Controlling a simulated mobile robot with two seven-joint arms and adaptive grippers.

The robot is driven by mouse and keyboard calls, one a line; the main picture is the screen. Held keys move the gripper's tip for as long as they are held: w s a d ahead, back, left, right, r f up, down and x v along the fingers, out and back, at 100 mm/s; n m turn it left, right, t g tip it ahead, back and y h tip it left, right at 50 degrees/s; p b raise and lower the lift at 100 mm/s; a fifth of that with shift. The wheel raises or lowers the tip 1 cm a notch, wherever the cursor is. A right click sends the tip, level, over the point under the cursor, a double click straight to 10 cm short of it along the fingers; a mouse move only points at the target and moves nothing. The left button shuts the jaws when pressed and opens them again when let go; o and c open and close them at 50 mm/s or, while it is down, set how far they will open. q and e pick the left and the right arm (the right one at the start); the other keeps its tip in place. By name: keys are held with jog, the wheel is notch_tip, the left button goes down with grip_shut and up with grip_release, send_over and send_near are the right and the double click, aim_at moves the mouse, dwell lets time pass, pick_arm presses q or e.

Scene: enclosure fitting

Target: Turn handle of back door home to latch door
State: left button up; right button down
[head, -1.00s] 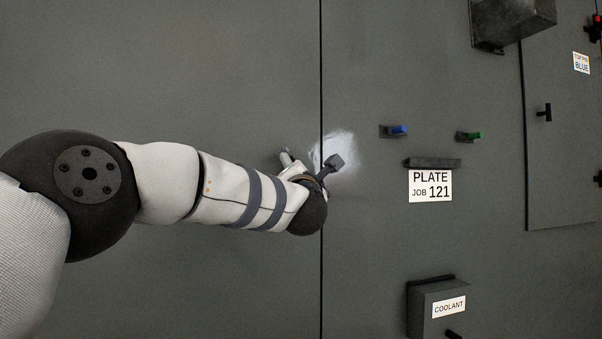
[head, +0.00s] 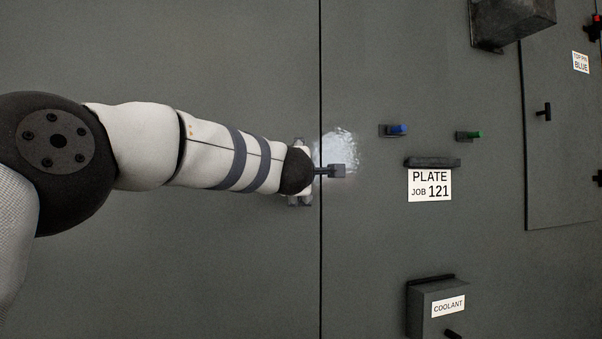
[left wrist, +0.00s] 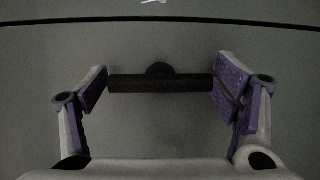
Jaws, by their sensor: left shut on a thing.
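The back door (head: 200,60) is a plain grey panel left of a dark vertical seam, and it lies flush with the panel beside it. Its black T-shaped handle (left wrist: 160,82) shows in the left wrist view, with its bar parallel to the seam. My left gripper (head: 299,172) is at the door just left of the seam; my wrist hides the handle in the head view. In the left wrist view, its purple-padded fingers (left wrist: 162,86) are shut on the two ends of the bar. My right gripper is in neither view.
Right of the seam are a blue knob (head: 398,130), a green knob (head: 470,135), a ledge above the PLATE JOB 121 label (head: 430,186), a COOLANT box (head: 438,308) and a dark box (head: 512,22) at the top. The door around my gripper is bare.

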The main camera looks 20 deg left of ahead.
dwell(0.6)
pick_arm(q)
jog(key=o, duration=1.1)
jog(key=s+d, duration=0.2)
jog(key=s, duration=0.9)
jog(key=shift+s+d, duration=0.2)
jog(key=shift+s, duration=0.15)
